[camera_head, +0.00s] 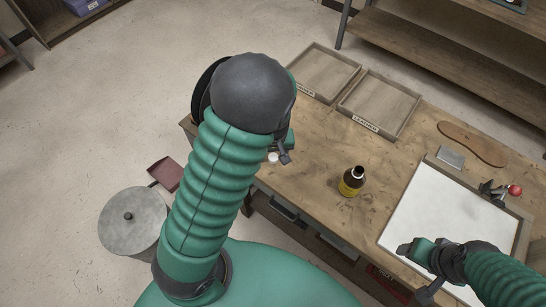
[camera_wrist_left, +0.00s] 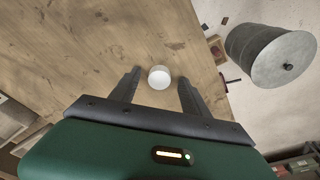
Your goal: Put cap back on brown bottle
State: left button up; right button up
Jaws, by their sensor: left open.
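The brown bottle (camera_head: 349,187) with a yellow label stands upright on the wooden table, its dark neck open at the top. The small white cap (camera_head: 273,157) lies near the table's left edge. It also shows in the left wrist view (camera_wrist_left: 159,77), in line with the gap between my left fingertips. My left gripper (camera_wrist_left: 158,82) is open and empty around that gap; in the head view my arm hides most of it. My right gripper (camera_head: 413,268) is over the white board at the lower right; its finger opening is unclear.
Two shallow wooden trays (camera_head: 401,90) lie at the table's back. A white board (camera_head: 430,207), a brown sole (camera_head: 472,143), a grey block (camera_head: 450,157) and a red-knobbed tool (camera_head: 514,190) are at right. A grey drum (camera_head: 128,235) stands on the floor at left. Bare wood separates cap and bottle.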

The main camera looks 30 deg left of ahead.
pick_arm(q)
jog(key=shift+d, duration=0.2)
jog(key=c, duration=1.2)
jog(key=shift+a, duration=0.1)
